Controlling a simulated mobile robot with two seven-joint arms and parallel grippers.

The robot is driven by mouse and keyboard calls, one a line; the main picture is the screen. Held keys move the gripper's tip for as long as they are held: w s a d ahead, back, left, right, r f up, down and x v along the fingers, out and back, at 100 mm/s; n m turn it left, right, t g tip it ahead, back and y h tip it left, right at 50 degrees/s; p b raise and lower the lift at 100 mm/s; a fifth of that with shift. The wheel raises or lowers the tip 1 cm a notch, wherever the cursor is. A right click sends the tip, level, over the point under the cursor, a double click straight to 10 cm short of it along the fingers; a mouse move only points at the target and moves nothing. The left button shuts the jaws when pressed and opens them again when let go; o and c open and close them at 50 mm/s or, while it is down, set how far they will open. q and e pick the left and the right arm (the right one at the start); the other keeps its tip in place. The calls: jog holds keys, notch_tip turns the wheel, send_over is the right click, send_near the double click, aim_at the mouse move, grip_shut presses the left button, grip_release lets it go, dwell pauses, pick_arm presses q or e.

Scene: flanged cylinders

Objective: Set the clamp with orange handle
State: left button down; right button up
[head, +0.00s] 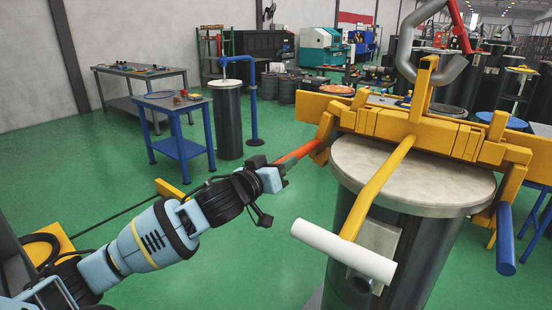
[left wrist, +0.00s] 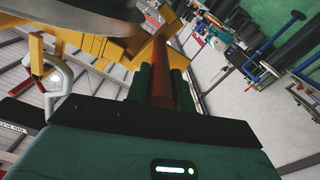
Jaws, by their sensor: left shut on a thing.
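The yellow clamp (head: 430,132) lies across the top of a dark cylinder (head: 385,240) with a pale round lid (head: 400,180). Its orange handle (head: 298,155) sticks out at the left side, towards my left gripper (head: 278,172). In the left wrist view the handle (left wrist: 162,88) runs between the two dark green fingers (left wrist: 162,86), which are shut on it. The handle leads up to the yellow clamp body (left wrist: 150,48). A blue handle (head: 506,240) hangs at the clamp's right end. My right gripper is not in view.
A yellow lever with a white grip (head: 343,250) juts forward over the lid. A grey hook (head: 432,55) rises above the clamp. A blue table (head: 180,145) and a pipe-fitted cylinder (head: 228,120) stand behind. Green floor (head: 260,270) is clear between my arm and the cylinder.

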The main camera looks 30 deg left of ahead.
pick_arm(q)
jog(key=shift+s+d+f+n+p, duration=0.1)
jog(key=shift+d+f+n+p, duration=0.2)
jog(key=shift+d+f+n, duration=0.35)
jog(key=shift+d+f+n+p, duration=0.3)
jog(key=shift+d+n, duration=0.35)
jog(key=shift+n, duration=0.3)
jog(key=c, duration=1.2)
grip_release()
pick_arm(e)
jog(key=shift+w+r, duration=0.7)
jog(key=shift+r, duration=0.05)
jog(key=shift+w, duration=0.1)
pick_arm(q)
jog(key=s, duration=0.7)
jog(key=shift+s+a, duration=0.3)
jog(key=shift+s, duration=0.1)
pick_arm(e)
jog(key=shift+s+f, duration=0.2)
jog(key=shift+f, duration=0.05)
